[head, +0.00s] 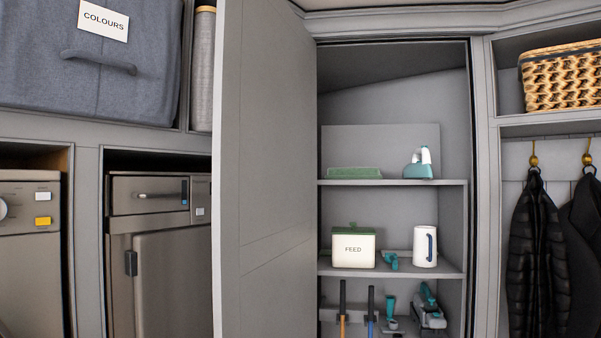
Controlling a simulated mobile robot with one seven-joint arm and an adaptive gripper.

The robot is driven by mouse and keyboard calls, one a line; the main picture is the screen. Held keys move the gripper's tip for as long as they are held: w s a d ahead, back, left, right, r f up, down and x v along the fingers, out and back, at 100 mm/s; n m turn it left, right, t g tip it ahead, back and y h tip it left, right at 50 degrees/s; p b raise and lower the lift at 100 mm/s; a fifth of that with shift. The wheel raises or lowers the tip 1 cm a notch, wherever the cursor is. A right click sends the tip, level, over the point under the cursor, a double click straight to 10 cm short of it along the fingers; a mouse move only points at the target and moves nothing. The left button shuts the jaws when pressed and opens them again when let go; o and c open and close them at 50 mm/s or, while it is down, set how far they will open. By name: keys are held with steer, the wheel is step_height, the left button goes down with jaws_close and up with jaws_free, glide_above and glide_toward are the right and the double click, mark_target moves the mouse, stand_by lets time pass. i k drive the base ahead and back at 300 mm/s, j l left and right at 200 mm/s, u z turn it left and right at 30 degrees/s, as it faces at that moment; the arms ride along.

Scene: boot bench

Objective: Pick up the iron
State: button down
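A small teal and white object (418,165), which looks like the iron, stands on the upper shelf (450,182) of the open cupboard, near that shelf's right end. Its lower part is teal and its upper part is white. It is small in the head view, so its exact shape and which way it faces are hard to tell. Nothing stands in front of it. My gripper is not in view.
A green flat item (354,173) lies left on the same shelf. Below stand a FEED box (353,248) and a white jug (425,247); cleaning tools (430,308) are lower. The open door (265,170) borders the opening's left. Coats (540,255) hang at right.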

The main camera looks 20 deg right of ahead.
mark_target(423, 170)
steer(key=l+z, duration=0.1)
steer(key=z, duration=0.6)
steer(key=i+z, duration=0.9)
